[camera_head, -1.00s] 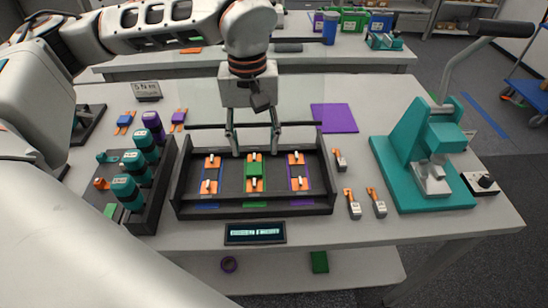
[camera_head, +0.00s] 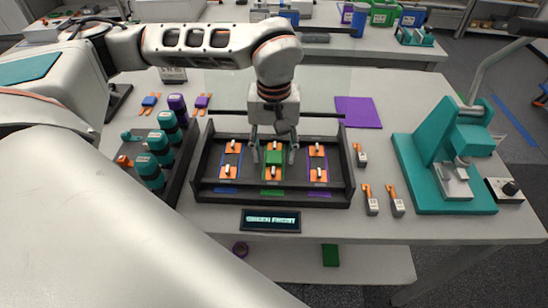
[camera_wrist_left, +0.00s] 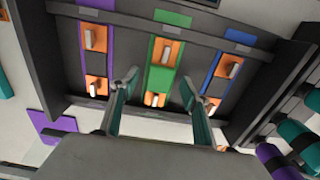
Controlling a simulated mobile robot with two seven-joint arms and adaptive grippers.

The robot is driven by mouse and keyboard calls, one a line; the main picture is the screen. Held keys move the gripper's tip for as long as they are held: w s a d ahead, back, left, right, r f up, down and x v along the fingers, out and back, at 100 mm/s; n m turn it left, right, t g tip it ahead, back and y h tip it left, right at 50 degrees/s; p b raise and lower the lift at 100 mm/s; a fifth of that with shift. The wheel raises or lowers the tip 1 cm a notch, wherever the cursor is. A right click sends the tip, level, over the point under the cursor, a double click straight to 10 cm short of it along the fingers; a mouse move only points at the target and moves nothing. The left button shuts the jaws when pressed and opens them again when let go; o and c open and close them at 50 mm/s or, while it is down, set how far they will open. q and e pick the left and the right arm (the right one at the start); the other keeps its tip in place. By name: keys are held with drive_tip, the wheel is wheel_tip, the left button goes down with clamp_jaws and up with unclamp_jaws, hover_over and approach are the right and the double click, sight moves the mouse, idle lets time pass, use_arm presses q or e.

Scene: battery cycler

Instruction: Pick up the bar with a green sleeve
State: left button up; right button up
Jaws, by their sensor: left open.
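The bar with the green sleeve (camera_head: 274,157) lies in the middle lane of a dark tray (camera_head: 200,165), with orange end pieces carrying pale pegs. It also shows in the wrist view (camera_wrist_left: 160,77). My left gripper (camera_head: 274,160) is open over the tray, its fingers on either side of the green bar, apart from it in the picture. In the wrist view the open fingers (camera_wrist_left: 158,82) frame the bar's near part; their exact height above it is hard to tell. A blue-marked bar (camera_head: 231,160) and a purple-marked bar (camera_head: 318,161) lie in the side lanes. My right gripper is not visible.
A display (camera_head: 271,220) reading "GREEN FRONT" stands before the tray. A rack of teal cylinders (camera_head: 166,146) is close on the left. Loose orange-and-grey clips (camera_head: 371,199) and a teal press (camera_head: 440,165) are on the right. A purple mat (camera_head: 358,112) lies behind.

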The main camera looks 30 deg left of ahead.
use_arm(q)
drive_tip(key=c, duration=1.3)
drive_tip(key=shift+r, duration=0.15)
